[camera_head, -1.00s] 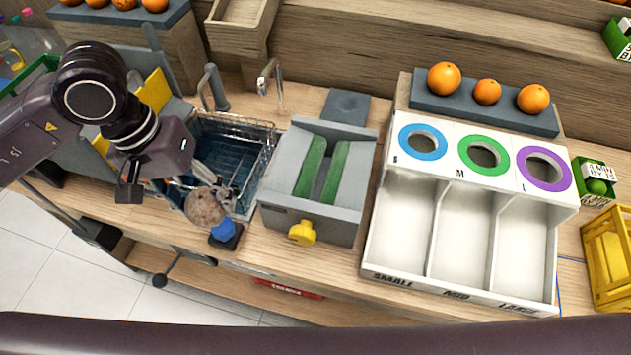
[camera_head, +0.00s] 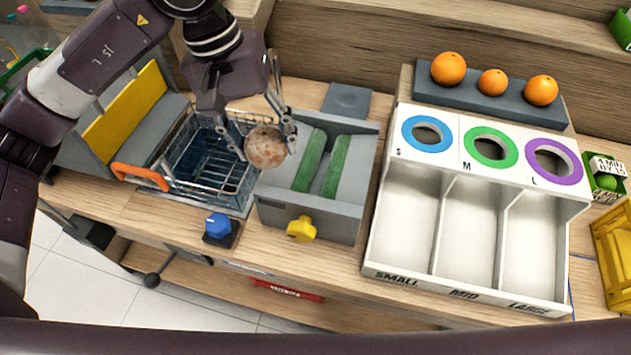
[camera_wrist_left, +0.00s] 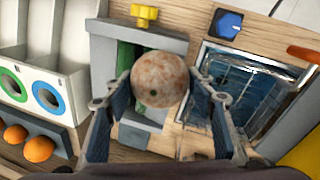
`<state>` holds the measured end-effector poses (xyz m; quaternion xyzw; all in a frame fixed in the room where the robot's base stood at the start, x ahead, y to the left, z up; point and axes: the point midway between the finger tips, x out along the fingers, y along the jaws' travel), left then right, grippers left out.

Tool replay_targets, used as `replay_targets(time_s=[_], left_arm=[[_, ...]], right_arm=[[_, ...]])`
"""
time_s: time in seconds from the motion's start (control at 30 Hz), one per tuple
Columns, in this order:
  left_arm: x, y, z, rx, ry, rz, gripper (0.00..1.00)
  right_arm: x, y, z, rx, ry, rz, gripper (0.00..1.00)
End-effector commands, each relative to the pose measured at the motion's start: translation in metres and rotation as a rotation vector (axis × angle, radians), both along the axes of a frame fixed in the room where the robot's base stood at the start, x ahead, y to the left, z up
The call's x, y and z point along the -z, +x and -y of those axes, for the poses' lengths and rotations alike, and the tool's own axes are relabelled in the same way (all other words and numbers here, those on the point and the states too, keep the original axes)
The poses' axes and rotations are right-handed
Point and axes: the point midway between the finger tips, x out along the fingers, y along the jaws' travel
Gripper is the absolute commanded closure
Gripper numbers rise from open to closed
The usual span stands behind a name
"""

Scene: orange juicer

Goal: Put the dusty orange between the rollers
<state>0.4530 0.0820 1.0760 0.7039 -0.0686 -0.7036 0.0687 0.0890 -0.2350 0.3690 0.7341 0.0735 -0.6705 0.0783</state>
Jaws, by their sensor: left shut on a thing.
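The dusty orange (camera_head: 265,147) is brownish with pale dusty patches. My left gripper (camera_head: 266,138) is shut on it and holds it above the left edge of the roller box. The left wrist view shows the dusty orange (camera_wrist_left: 160,80) between the two fingers (camera_wrist_left: 160,92), covering part of the box. The grey roller box (camera_head: 275,200) has two green rollers (camera_head: 322,165) lying side by side with a narrow gap, and a yellow knob (camera_head: 301,229) on its front. The orange is to the left of the rollers. My right gripper is not in view.
A wire basket (camera_head: 214,180) in a blue-lined basin stands left of the box, with a blue knob (camera_head: 217,225) in front. A white sorting tray (camera_head: 412,225) with ringed holes stands right. Three oranges (camera_head: 448,68) sit on a ledge behind it.

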Motion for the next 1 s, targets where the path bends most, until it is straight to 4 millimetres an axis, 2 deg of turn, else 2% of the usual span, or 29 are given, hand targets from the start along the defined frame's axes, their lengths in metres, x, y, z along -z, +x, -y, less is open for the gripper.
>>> replay_targets(time_s=[0.2,0.3,0.5,0.7,1.0], left_arm=[[0.004,0.027,0.041,0.001,0.001,-0.001,0.78],[0.01,0.038,0.057,0.001,0.001,0.001,0.78],[0.015,0.054,0.08,-0.001,0.001,0.0,0.78],[0.016,0.06,0.088,0.001,0.001,0.0,0.78],[0.016,0.06,0.089,0.001,0.001,0.0,0.78]], right_arm=[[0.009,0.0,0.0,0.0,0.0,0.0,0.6],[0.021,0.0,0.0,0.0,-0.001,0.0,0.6],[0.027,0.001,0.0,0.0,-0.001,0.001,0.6],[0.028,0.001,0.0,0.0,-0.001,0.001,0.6],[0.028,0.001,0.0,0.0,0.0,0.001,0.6]])
